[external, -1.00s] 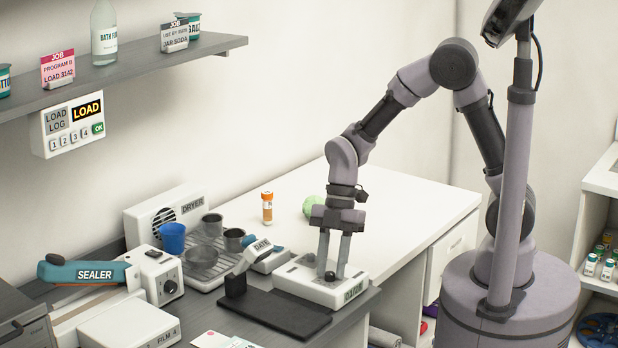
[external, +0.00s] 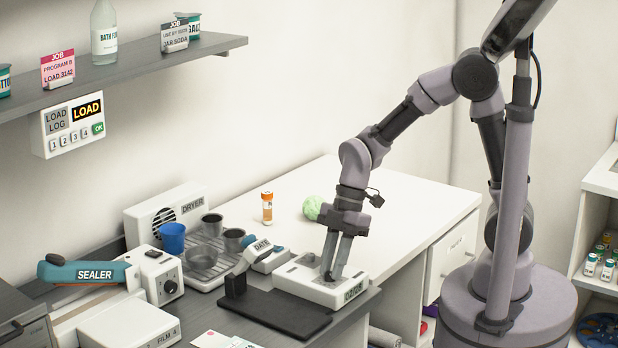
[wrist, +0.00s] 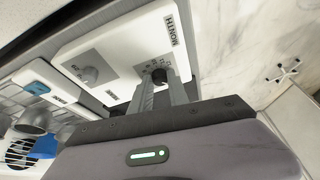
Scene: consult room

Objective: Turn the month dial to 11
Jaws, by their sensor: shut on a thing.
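The white dial box (external: 300,283) sits on the counter near its front edge. In the wrist view the box (wrist: 122,48) carries the word MONTH and two round dials. The month dial (wrist: 160,76) is dark, with small numbers around it, too blurred for me to read its setting. My gripper (external: 333,273) points down at the right part of the box, its two fingers close together and shut on the month dial. In the wrist view the fingers of my gripper (wrist: 161,88) partly hide the dial. The other dial (wrist: 88,75) is grey and untouched.
A dryer tray with cups (external: 205,262) and a blue sealer (external: 90,273) are farther left. An orange bottle (external: 267,208) and a green ball (external: 313,208) stand behind; the counter's right side is clear.

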